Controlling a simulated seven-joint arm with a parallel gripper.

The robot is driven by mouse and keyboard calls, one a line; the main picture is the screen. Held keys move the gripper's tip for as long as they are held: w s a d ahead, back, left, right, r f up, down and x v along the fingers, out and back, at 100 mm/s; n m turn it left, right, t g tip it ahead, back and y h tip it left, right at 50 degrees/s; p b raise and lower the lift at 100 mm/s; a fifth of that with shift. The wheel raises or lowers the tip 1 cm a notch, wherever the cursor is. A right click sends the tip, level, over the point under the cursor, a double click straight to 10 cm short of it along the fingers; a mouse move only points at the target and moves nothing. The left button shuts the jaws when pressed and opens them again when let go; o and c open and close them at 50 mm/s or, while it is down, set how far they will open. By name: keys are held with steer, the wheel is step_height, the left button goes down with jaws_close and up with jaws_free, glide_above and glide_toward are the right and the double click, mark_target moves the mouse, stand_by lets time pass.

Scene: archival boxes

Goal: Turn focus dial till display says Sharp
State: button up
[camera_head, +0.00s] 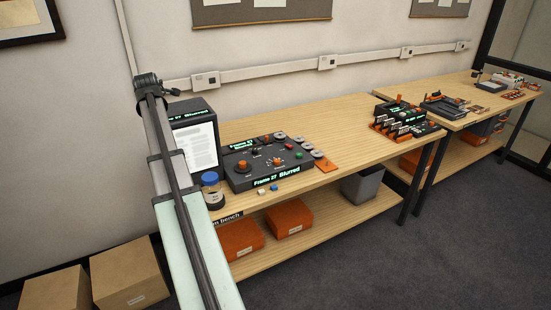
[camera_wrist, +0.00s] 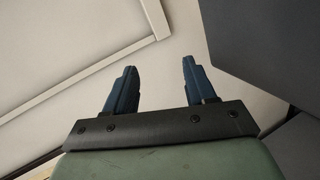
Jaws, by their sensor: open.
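A dark control console (camera_head: 268,160) sits on the wooden bench, with several orange-capped knobs and coloured buttons. Its front display (camera_head: 277,179) reads "Frame 27 Blurred". An orange knob (camera_head: 243,166) is at its left and another orange knob (camera_head: 277,162) is near its middle; I cannot tell which is the focus dial. A screen unit (camera_head: 195,143) with a page of text stands at the console's left. My gripper (camera_wrist: 158,75) is open and empty in the wrist view, facing the pale wall. In the head view my arm crosses the left side, apart from the console.
A blue-lidded jar (camera_head: 212,190) stands by the bench's front left edge. An orange card (camera_head: 327,165) lies right of the console. The bench top (camera_head: 345,137) is clear before another dark device (camera_head: 404,119). Orange boxes (camera_head: 240,239) sit on the lower shelf.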

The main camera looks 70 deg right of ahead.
steer(key=s+d+m+g, duration=0.1)
steer(key=s+d, duration=0.2)
steer(key=s, duration=0.2)
steer(key=s+d+m+g, duration=0.1)
steer(key=s+d, duration=0.3)
steer(key=s, duration=0.1)
steer(key=s+d+m, duration=0.1)
steer(key=s+d, duration=0.3)
steer(key=s, duration=0.1)
steer(key=shift+s+r+g, duration=0.2)
steer(key=shift+r+g, duration=0.15)
steer(key=shift+g, duration=0.05)
steer(key=s+d+f+m+g+y, duration=0.35)
steer(key=s+f+m, duration=0.25)
steer(key=s+f, duration=0.45)
steer(key=m+g+y, duration=0.3)
steer(key=m+y, duration=0.3)
steer(key=y, duration=0.1)
glide_toward(277, 160)
steer(key=shift+t, duration=0.25)
step_height(277, 160, down, 9)
steer(key=shift+s+r, duration=0.15)
steer(key=shift+r, duration=0.05)
steer(key=shift+c, duration=0.3)
jaws_close()
